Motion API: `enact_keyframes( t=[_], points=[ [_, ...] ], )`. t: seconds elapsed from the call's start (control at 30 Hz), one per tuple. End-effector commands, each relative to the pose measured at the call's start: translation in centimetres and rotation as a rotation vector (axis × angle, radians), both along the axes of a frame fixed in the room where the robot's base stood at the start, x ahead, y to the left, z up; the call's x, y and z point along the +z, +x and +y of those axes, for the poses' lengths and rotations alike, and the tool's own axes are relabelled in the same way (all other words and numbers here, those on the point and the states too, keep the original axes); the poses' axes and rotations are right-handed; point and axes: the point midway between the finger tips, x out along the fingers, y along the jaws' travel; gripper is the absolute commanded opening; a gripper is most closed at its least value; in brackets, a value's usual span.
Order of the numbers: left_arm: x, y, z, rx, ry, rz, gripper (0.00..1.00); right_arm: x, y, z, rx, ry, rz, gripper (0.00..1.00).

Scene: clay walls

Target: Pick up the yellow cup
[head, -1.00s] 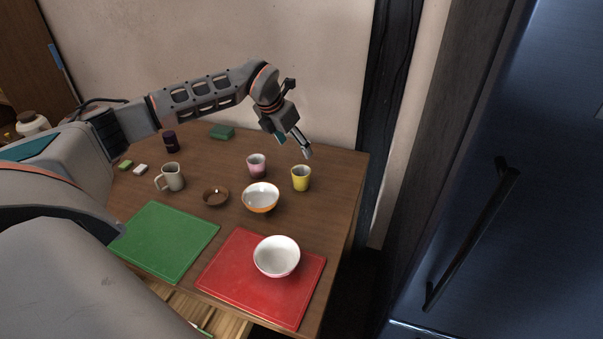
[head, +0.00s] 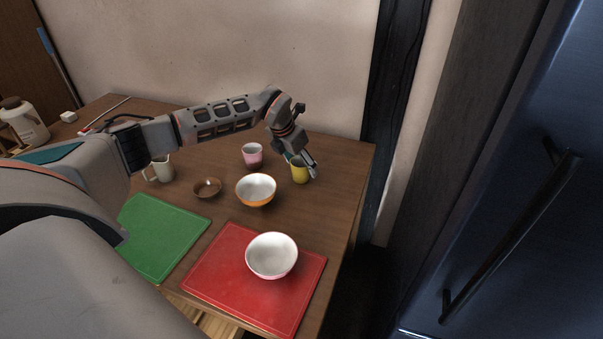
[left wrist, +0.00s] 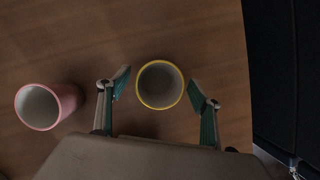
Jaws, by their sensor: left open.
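The yellow cup (head: 299,173) stands upright on the brown table, near its back right part. In the left wrist view the yellow cup (left wrist: 160,85) shows from above, its opening between the fingertips. My left gripper (head: 301,168) is at the cup, coming from behind and above, and hides part of it. In the left wrist view my left gripper (left wrist: 163,92) is open, with one green-padded finger on each side of the cup. Small gaps show between the fingers and the cup. My right gripper is not in view.
A pink cup (head: 252,155) stands left of the yellow cup. An orange bowl (head: 256,202), a brown bowl (head: 207,194) and a grey mug (head: 162,172) are nearby. A white bowl (head: 272,268) sits on a red board (head: 226,279). A green board (head: 160,238) lies left.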

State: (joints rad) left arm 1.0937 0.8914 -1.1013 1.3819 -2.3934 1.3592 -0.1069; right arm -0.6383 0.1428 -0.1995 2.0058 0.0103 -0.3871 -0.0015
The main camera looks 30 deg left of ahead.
Motion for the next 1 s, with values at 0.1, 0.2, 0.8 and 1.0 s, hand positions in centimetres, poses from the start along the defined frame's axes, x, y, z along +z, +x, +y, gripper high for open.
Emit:
enact_keyframes(
  t=[0.1, 0.2, 0.8, 1.0],
  points=[
    [-0.4, 0.2, 0.0, 0.0, 0.0, -0.002, 0.65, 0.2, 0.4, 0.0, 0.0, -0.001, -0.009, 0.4],
    [-0.3, 0.2, 0.0, -0.001, 0.001, -0.002, 0.65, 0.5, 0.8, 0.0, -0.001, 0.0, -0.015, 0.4],
    [-0.1, 0.2, 0.0, -0.001, 0.0, -0.003, 0.21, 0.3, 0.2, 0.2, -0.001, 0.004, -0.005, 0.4],
    [1.4, 0.3, 0.0, -0.001, 0.0, -0.006, 0.21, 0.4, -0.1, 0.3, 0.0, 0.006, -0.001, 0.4]
  ],
)
